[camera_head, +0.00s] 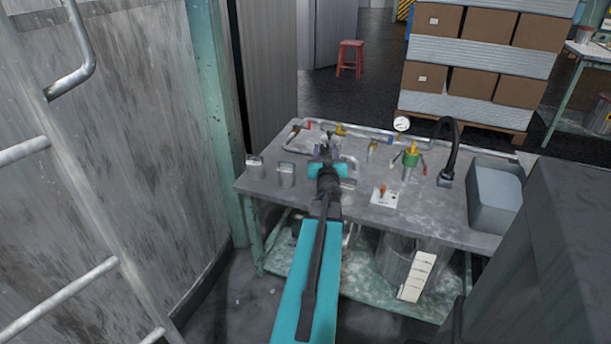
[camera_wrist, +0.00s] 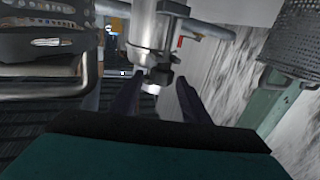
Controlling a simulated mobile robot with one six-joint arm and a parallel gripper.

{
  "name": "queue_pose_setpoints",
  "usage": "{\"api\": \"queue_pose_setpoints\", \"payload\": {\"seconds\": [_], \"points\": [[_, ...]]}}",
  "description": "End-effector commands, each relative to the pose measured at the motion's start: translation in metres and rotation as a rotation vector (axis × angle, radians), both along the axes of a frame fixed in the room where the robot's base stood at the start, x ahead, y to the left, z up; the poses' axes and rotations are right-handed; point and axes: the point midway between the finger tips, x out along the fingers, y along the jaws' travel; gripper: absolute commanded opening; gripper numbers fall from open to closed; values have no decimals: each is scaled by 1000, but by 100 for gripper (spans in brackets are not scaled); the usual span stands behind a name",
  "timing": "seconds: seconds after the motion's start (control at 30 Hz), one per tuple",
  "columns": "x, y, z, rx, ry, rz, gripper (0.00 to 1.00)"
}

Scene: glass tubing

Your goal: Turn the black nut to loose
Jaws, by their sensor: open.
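In the wrist view the black nut (camera_wrist: 160,74) shows as a small dark piece below an upright metal cylinder (camera_wrist: 152,32). My gripper (camera_wrist: 158,80) has its two dark fingers spread apart, one on each side of the nut in the picture. A gap shows on both sides, and I cannot tell how far the nut is in depth. In the head view my gripper (camera_head: 327,146) is over the left part of the workbench, beside the pipework. I cannot make out the nut there; my arm and gripper cover that spot.
The workbench (camera_head: 330,220) carries metal pipes (camera_head: 372,134), a pressure gauge (camera_head: 401,124), a green and yellow valve (camera_head: 411,157), a switch box (camera_head: 383,199), a black hose (camera_head: 455,145) and a grey bin (camera_head: 495,192).

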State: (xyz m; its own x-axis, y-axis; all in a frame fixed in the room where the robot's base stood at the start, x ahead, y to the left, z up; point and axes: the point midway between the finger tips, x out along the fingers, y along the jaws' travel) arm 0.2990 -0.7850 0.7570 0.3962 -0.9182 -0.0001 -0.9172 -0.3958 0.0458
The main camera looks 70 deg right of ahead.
Motion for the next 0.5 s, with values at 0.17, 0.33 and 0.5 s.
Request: {"api": "queue_pose_setpoints", "payload": {"seconds": [0.17,0.33,0.5], "points": [[3,-2,2,-12,-2,-5,45],[4,-2,2,-12,-3,-15,45],[4,-2,2,-11,-3,-25,45]]}}
